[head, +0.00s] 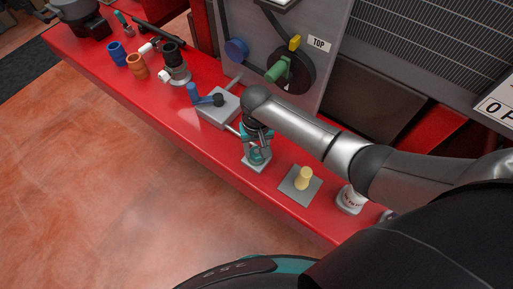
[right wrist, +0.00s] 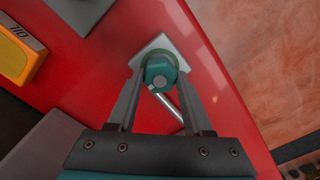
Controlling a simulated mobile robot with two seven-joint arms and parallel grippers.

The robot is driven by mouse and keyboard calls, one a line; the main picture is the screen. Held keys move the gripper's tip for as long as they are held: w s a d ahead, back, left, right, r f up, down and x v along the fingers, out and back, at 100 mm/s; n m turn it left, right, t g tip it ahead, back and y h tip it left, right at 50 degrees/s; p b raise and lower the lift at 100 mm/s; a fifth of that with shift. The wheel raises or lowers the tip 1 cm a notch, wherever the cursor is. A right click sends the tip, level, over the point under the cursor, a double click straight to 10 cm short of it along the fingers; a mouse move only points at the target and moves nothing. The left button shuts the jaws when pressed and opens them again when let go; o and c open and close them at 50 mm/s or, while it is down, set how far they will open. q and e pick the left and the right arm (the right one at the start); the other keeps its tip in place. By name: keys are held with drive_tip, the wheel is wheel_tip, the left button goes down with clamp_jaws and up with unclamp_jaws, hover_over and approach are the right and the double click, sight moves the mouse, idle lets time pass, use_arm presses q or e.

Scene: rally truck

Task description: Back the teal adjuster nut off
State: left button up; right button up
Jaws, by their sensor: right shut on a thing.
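The teal adjuster nut (head: 259,155) stands on a small pale square plate (head: 253,165) on the red bench. In the right wrist view the nut (right wrist: 158,71) is seen from above, with a hexagonal teal top and a grey round centre. My right gripper (head: 257,146) reaches down over it from above. In the right wrist view my right gripper's fingers (right wrist: 159,80) lie on either side of the nut, shut on it. A thin metal rod (right wrist: 166,108) runs diagonally beside the nut, between the fingers. My left gripper is not in view.
On the red bench (head: 215,135), a grey block with a blue handle (head: 207,95) stands left of the nut. A grey upright panel (head: 335,20) rises behind.

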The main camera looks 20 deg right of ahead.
clamp_jaws()
